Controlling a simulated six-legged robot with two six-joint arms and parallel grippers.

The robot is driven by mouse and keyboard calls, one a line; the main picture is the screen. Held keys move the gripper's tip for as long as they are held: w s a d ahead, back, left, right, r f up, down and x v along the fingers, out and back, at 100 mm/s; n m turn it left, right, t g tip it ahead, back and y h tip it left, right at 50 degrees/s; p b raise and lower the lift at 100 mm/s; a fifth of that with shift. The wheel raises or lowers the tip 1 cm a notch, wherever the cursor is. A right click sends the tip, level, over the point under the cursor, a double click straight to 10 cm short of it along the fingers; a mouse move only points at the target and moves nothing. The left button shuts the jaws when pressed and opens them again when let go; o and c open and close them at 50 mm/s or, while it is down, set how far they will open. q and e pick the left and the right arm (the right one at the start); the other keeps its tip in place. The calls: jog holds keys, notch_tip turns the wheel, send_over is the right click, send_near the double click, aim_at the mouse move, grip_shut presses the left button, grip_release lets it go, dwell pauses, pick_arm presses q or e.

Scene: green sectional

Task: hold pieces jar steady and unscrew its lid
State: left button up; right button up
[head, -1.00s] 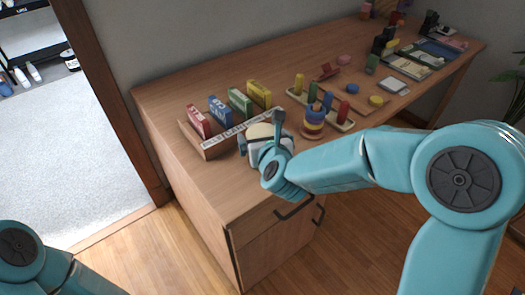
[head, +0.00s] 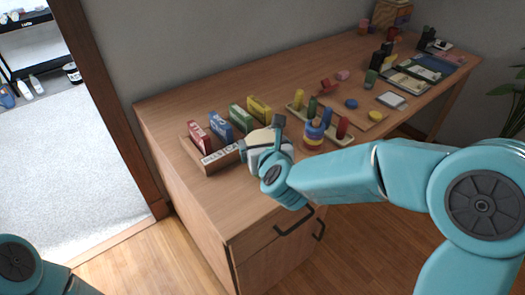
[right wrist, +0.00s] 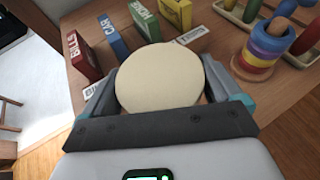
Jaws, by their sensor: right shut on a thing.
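The pieces jar has a round cream lid (right wrist: 160,78), which shows from above in the right wrist view. In the head view the cream lid (head: 262,138) shows at the near edge of the desk, beside the word rack. My right gripper (head: 263,146) is shut on the jar, with one finger on each side of the lid's disc. The same gripper (right wrist: 165,95) fills the lower part of the right wrist view. The jar's body is mostly hidden by my gripper. My left gripper is out of view; only part of my left arm shows at the lower left.
A wooden rack (head: 212,166) with red, blue, green and yellow boxes stands left of the jar. A ring stacker (head: 314,136) and a peg board (head: 346,141) stand to its right. Trays and toys fill the desk's far end. The desk's left near corner is bare.

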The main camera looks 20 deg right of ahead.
aim_at(263, 140)
notch_tip(263, 140, up, 17)
jog(key=p, duration=0.6)
